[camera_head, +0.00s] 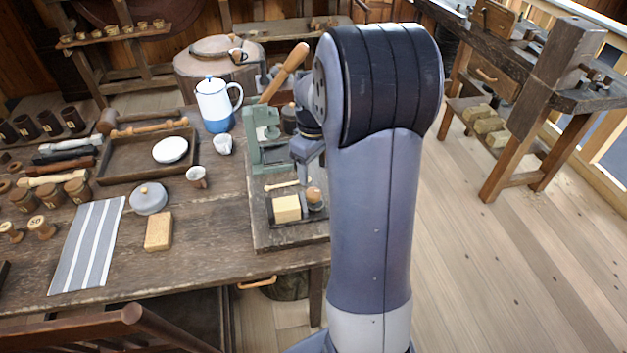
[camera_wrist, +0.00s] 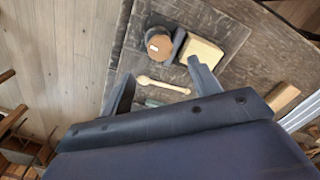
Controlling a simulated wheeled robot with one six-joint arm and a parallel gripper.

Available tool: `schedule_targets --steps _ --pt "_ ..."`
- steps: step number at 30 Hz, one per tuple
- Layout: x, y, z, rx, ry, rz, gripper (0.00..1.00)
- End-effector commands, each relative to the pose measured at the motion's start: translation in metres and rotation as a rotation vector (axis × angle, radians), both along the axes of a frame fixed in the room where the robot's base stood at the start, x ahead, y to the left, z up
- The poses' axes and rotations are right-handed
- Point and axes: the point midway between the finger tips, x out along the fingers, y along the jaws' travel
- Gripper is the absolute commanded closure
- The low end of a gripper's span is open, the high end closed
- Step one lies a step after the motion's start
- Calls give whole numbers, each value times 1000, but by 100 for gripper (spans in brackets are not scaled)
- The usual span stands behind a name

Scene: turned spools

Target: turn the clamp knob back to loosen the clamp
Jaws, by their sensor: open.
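The clamp sits on the board at the right end of the table. Its round brown knob (camera_head: 315,196) has a pale mark on top in the wrist view (camera_wrist: 158,46). A pale block (camera_head: 287,208) lies beside the knob against a dark jaw, and also shows in the wrist view (camera_wrist: 199,53). My gripper (camera_wrist: 160,70) is open and empty, its fingers apart and pointing toward the clamp. The knob is beyond the fingertips, not between them. In the head view my gripper (camera_head: 307,160) is above the board, partly hidden by my arm.
A pale spoon-shaped stick (camera_head: 284,184) lies on the board (camera_head: 258,232) beside the clamp. A green machine (camera_head: 268,135) with a slanted wooden handle stands behind. A white and blue pot (camera_head: 214,105), a small cup (camera_head: 222,144) and a tray (camera_head: 120,177) are left.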

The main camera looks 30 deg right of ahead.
Motion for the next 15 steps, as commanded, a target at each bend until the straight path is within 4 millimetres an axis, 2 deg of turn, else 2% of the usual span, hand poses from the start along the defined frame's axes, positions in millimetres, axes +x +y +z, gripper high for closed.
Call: schedule_targets --steps 3,6,15 --pt "1 0 17 -1 -3 0 41" --pt "0 0 24 -1 -1 0 41" --pt "0 0 27 1 1 0 41"
